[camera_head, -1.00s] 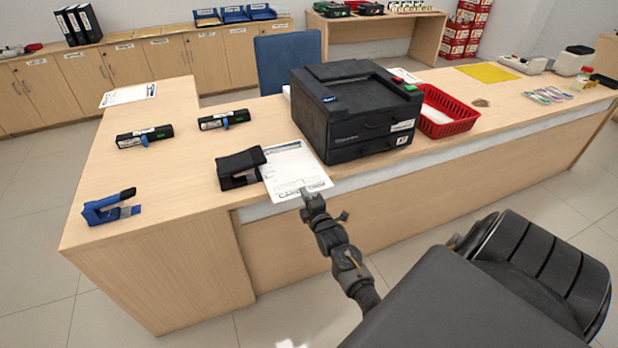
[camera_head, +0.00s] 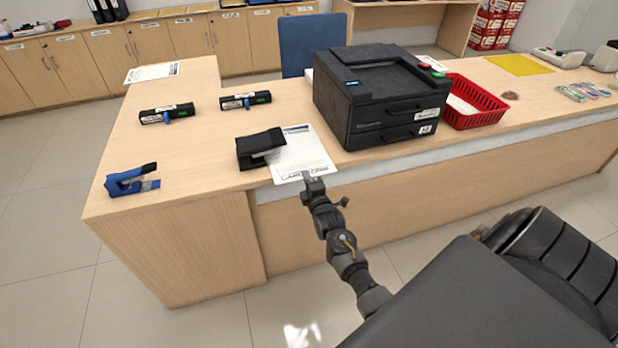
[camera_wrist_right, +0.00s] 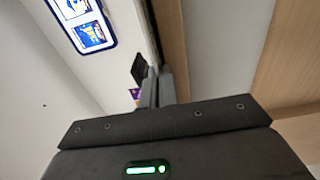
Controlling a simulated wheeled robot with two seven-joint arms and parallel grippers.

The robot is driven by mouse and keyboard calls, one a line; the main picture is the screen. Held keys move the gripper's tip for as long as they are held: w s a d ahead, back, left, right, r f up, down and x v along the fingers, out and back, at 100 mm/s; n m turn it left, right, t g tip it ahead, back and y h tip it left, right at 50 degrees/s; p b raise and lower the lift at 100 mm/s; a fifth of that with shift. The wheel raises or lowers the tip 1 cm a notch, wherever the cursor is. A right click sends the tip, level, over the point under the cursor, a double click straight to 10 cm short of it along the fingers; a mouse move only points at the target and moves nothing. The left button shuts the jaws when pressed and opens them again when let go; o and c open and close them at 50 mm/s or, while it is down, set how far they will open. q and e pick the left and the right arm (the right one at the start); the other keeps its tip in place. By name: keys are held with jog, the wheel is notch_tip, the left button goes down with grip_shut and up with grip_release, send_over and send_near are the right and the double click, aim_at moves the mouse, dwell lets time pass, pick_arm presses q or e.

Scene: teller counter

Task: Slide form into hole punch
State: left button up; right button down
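The white printed form (camera_head: 302,157) lies at the counter's front edge, its near end past the edge. The black hole punch (camera_head: 258,142) stands just left of it. The form's left edge shows at the punch's open mouth and seems partly inside; how deep is hidden. My right gripper (camera_head: 312,184) is at the form's near edge, its fingers closed on it. In the right wrist view the fingers (camera_wrist_right: 156,88) are close together; the white surface beside them is hard to identify. My left gripper is out of view.
A black printer (camera_head: 380,95) stands right of the form, with a red basket (camera_head: 475,102) beyond it. A blue stapler-like tool (camera_head: 130,181) and two black devices (camera_head: 167,113) (camera_head: 245,101) lie left and behind. The counter (camera_head: 205,165) is bare between the blue tool and the punch.

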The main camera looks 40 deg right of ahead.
jog(key=c, duration=2.1)
grip_release()
jog(key=o, duration=0.5)
jog(key=v, duration=1)
jog(key=shift+s, duration=0.4)
jog(key=shift+a, duration=0.1)
